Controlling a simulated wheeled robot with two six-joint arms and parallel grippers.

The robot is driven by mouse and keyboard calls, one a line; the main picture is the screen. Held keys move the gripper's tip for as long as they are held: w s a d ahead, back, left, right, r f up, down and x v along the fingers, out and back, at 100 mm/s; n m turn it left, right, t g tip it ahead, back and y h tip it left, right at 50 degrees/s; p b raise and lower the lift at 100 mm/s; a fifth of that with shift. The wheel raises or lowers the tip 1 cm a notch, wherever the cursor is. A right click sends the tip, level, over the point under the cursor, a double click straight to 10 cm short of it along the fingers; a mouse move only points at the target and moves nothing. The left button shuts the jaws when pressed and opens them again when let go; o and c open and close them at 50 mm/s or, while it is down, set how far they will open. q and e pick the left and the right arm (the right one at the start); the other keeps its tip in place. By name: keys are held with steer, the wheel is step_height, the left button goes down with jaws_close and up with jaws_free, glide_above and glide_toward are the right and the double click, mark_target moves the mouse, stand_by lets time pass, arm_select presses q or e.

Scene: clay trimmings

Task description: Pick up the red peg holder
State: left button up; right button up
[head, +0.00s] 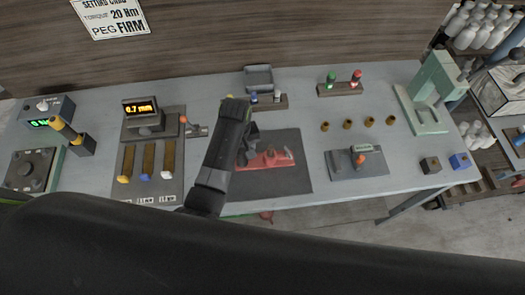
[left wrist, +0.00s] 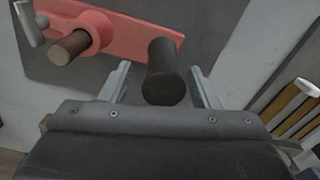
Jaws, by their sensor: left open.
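A flat red piece (head: 272,160), which looks like the red peg holder, lies on a dark mat in the middle of the bench. In the left wrist view the red piece (left wrist: 125,30) has a round collar with a brown peg (left wrist: 68,47) and a dark upright cylinder (left wrist: 164,75) at its other end. My left gripper (head: 245,146) is over its left end, partly hiding it. The left gripper's fingers are open, one on each side of the dark cylinder; whether they touch it I cannot tell. My right gripper is not in view.
A rack (head: 340,89) with green and red topped pieces stands behind. Several brass pegs (head: 347,125) and a grey plate (head: 357,164) are right of the mat. A pale green press (head: 434,90) stands at far right. A display stand (head: 142,116) and tool tray (head: 150,178) are left.

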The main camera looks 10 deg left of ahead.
arm_select(q)
steer(key=shift+s+r, duration=0.1)
steer(key=shift+s, duration=0.15)
steer(key=shift+c, duration=0.8)
steer(key=shift+s, duration=0.15)
steer(key=c, duration=0.5)
steer(key=shift+c, duration=1.1)
jaws_close()
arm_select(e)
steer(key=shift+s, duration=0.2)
